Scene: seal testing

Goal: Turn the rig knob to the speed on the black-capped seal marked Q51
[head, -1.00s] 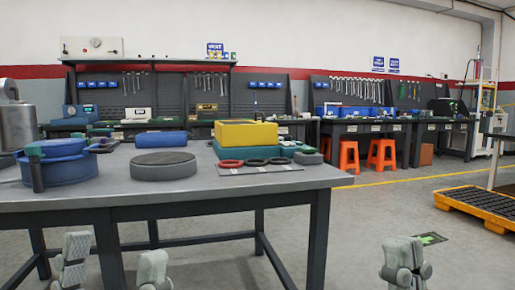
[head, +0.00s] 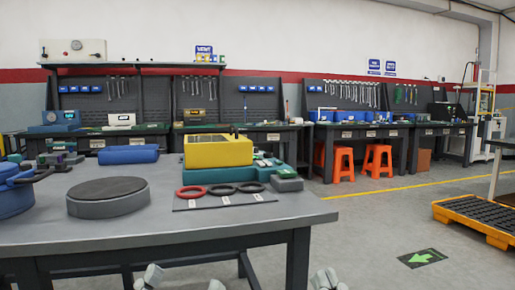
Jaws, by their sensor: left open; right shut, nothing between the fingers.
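Two black rings (head: 222,190) and one red ring (head: 191,192) lie in a row on a dark strip (head: 215,205) with small white labels. The labels are too small to read, so I cannot tell which seal is Q51. Behind them a yellow box (head: 217,150) sits on a green base (head: 262,178) with small parts at its right. No rig knob can be made out. My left gripper (head: 182,282) is open at the bottom edge, mostly cut off. My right gripper (head: 326,279) is shut and empty, further right. Both are in front of the table, apart from the rings.
The grey table (head: 140,225) also holds a grey round disc (head: 108,197), a blue round vessel (head: 12,188) and a blue block (head: 128,154). A yellow pallet (head: 485,213) stands at the right. Open floor lies right of the table.

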